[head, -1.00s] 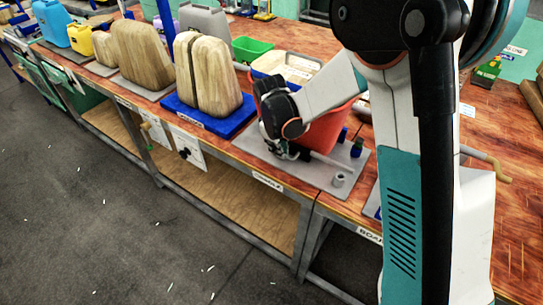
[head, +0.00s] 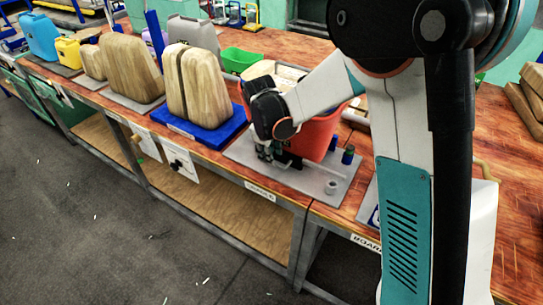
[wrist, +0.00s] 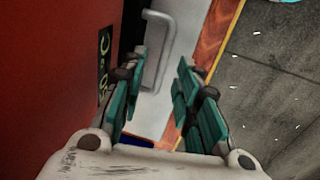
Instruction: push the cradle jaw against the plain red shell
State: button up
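The plain red shell (head: 318,134) stands on a grey plate (head: 312,182) on the bench, partly hidden behind my arm. In the wrist view the red shell (wrist: 45,80) fills the left side and bears a small dark label. My gripper (head: 268,154) points down beside the shell's near left side, low over the plate. In the wrist view my gripper (wrist: 160,75) has its fingers apart. A grey U-shaped handle (wrist: 157,60) shows in the gap near the fingertips; I cannot tell whether they touch it. The cradle jaw is not clearly distinguishable.
A split wooden block on a blue base (head: 210,143) stands to the left. Small blue and grey fittings (head: 346,157) stand on the plate to the right. A green tray (head: 240,58) is behind. The bench's front edge is close, with open floor (head: 110,220) beyond.

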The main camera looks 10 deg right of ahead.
notch_tip(320, 180, up, 9)
jog(key=s+a, duration=0.1)
jog(key=shift+s+r, duration=0.15)
jog(key=shift+s, duration=0.1)
dwell(0.3)
